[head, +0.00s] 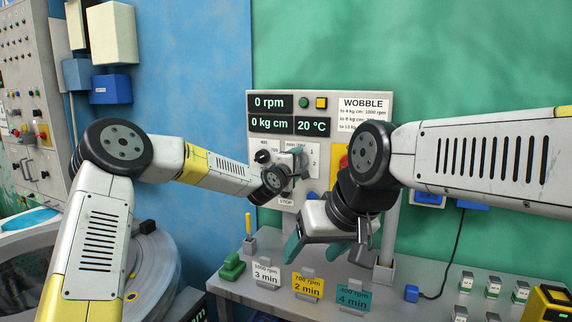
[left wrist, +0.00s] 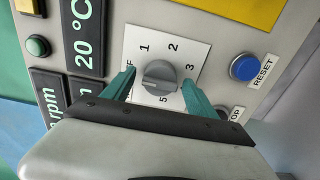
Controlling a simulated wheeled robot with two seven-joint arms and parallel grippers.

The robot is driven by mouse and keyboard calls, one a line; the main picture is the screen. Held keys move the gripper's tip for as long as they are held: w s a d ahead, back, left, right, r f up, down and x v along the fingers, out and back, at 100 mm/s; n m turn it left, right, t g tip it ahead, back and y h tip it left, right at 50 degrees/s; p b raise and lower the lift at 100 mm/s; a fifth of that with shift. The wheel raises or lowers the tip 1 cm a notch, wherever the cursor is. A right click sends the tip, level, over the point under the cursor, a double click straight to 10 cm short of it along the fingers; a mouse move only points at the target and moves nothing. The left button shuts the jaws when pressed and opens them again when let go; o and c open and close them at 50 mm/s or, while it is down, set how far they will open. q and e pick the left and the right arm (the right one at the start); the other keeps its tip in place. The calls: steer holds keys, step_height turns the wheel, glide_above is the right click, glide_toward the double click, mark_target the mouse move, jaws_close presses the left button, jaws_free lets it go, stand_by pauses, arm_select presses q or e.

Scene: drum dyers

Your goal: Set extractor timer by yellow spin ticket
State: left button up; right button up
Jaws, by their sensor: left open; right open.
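The yellow spin ticket (head: 307,285) stands on the bench and reads 700 rpm, 2 min. The extractor timer dial is a grey knob (left wrist: 160,76) on a white plate marked 1, 2, 3 and 5; the 4 is hidden and OFF partly covered. My left gripper (head: 298,164) is at the panel. In the left wrist view its teal fingers (left wrist: 158,92) are open, one on each side of the knob; I cannot tell whether they touch it. The knob's pointer direction is unclear. My right gripper (head: 326,250) is open and empty above the tickets, pointing down.
A white ticket (head: 266,273) and a teal ticket (head: 353,297) flank the yellow one. The panel display (head: 271,103) reads 0 rpm. A blue RESET button (left wrist: 244,67) sits near the dial; a STOP label is partly covered. A drum (head: 160,262) stands at left.

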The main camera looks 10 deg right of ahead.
arm_select(q)
steer(key=c, duration=1.4)
steer(key=shift+o, duration=0.2)
steer(key=shift+m, duration=0.3)
steer(key=m, duration=0.3)
steer(key=shift+d+m, duration=0.1)
steer(key=shift+m, duration=0.3)
steer(key=m, duration=1)
steer(key=shift+m, duration=0.4)
steer(key=shift+f+m, duration=0.15)
steer(key=shift+m, duration=2.15)
